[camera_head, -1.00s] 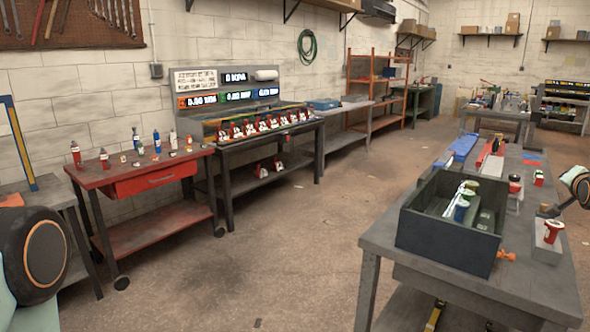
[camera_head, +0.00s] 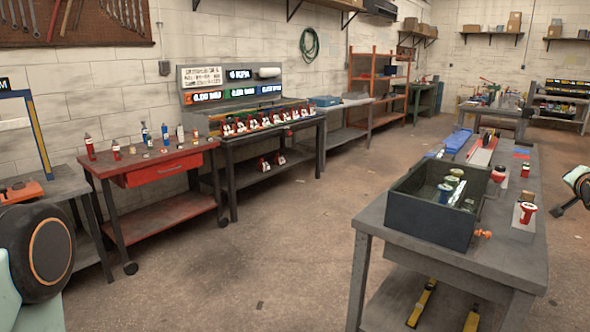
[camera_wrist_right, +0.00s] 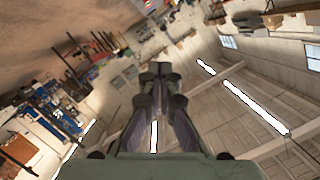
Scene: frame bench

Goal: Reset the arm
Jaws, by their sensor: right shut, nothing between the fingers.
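My right gripper (camera_wrist_right: 158,82) shows in the right wrist view, with its dark fingers closed together and nothing between them. It points up toward the ceiling and the far room, clear of any surface. In the head view, a part of my right arm (camera_head: 577,188) shows at the right edge, beside the grey bench and apart from it. My left arm (camera_head: 42,245) shows at the lower left edge. The left gripper is not in any view.
A grey bench (camera_head: 385,213) on the right holds a dark open crate (camera_head: 428,222) with several cans and bottles. A red cart (camera_head: 165,218) and a bench with a lit display panel (camera_head: 238,95) stand along the left wall. The floor (camera_head: 285,265) between is clear.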

